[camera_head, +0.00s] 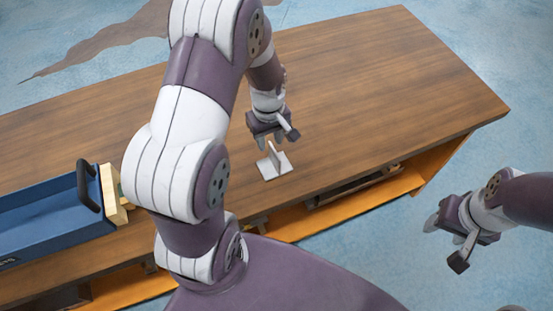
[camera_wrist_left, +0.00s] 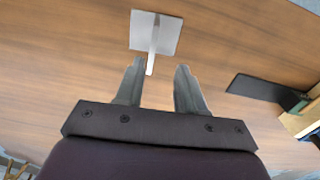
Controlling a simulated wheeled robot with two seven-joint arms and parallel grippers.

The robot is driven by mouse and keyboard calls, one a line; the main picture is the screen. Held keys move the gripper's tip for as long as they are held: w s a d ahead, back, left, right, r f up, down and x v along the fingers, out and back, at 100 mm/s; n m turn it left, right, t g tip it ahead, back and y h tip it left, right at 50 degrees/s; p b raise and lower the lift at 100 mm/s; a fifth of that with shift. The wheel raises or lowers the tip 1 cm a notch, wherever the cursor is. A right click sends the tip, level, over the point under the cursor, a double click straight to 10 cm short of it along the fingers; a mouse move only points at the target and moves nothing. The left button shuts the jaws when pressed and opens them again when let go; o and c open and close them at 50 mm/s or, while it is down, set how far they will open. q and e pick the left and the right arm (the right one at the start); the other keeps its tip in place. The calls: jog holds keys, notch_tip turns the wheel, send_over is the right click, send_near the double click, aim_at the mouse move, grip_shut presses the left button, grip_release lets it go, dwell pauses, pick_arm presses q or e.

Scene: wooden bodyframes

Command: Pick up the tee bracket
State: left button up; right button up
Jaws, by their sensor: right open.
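The tee bracket (camera_head: 273,163) is a small light-grey piece with a flat base and an upright plate. It rests on the wooden table near its front edge. In the left wrist view the bracket (camera_wrist_left: 154,36) lies just beyond the fingertips, its upright plate pointing towards the gap between them. My left gripper (camera_head: 272,143) is above and just behind the bracket; in the left wrist view its two fingers (camera_wrist_left: 156,68) are apart with nothing held between them. My right gripper (camera_head: 434,224) is open and empty, off the table at the right.
A blue toolbox (camera_head: 50,218) with a dark handle stands at the table's left, with light wooden pieces (camera_head: 112,190) at its right end. The wooden table (camera_head: 400,75) is clear to the right and back. A shelf (camera_head: 360,187) shows under the front edge.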

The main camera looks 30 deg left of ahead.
aim_at(275, 156)
pick_arm(q)
jog(key=f, duration=0.5)
jog(key=d+f+p, duration=0.1)
jog(key=f, duration=0.2)
jog(key=shift+w, duration=0.2)
jog(key=shift+w+f, duration=0.2)
jog(key=shift+f, duration=0.1)
jog(key=shift+r, duration=0.1)
grip_shut()
